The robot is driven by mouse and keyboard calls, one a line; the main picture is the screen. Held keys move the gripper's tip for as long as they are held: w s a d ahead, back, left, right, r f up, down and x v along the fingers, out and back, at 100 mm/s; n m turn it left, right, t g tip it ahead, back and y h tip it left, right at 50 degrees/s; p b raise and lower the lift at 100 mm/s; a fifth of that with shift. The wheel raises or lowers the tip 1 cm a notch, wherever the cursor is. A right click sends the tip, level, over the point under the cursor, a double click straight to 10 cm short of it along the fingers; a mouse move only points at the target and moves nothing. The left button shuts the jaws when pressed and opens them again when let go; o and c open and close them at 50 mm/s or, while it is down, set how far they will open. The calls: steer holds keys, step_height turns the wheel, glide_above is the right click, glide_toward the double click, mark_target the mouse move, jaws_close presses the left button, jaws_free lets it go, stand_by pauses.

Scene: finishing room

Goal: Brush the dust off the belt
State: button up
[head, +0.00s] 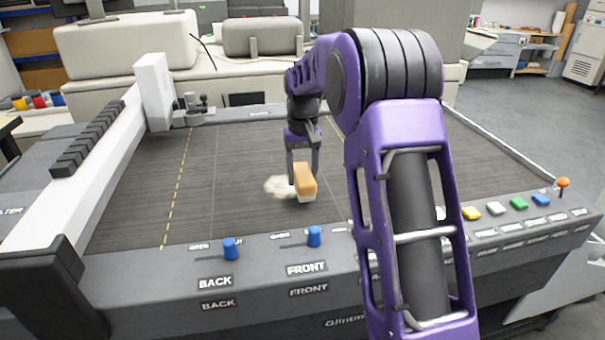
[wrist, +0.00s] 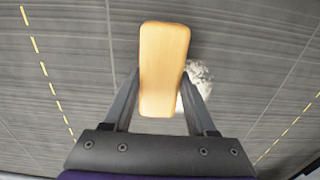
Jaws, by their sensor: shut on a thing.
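A dark grey belt (head: 240,150) with yellow dashed lines lies flat on the machine in the head view; it also fills the wrist view (wrist: 70,60). A pale patch of dust (head: 278,186) lies on it near the middle. My gripper (head: 304,172) is shut on a brush with an orange-tan wooden back (head: 305,178). Pale bristles show under the brush, low over the dust's right side; I cannot tell whether they touch the belt. In the wrist view the wooden back (wrist: 163,70) sits between my fingers, and the dust (wrist: 198,80) shows beside it, partly hidden by brush and finger.
A front panel carries blue knobs (head: 231,248) marked BACK and FRONT, coloured buttons (head: 496,208) and an orange-topped lever (head: 562,184). A white beam (head: 70,175) borders the belt at left. The belt's left part is clear.

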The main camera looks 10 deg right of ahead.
mark_target(300, 163)
steer(key=shift+f+b, duration=0.45)
steer(key=shift+f, duration=0.6)
steer(key=shift+w+r+p, duration=0.3)
steer(key=shift+w+p, duration=0.15)
steer(key=shift+p, duration=0.35)
steer(key=shift+w+f+p, duration=0.1)
steer(key=shift+w+p, duration=1.1)
steer(key=shift+w, duration=0.15)
steer(key=shift+w+p, duration=0.75)
steer(key=shift+p, duration=0.2)
steer(key=shift+w+p, duration=0.65)
steer(key=shift+w, duration=0.1)
steer(key=shift+w+f, duration=0.2)
steer(key=shift+w, duration=0.25)
steer(key=shift+w+f, duration=0.1)
steer(key=shift+w, duration=1.6)
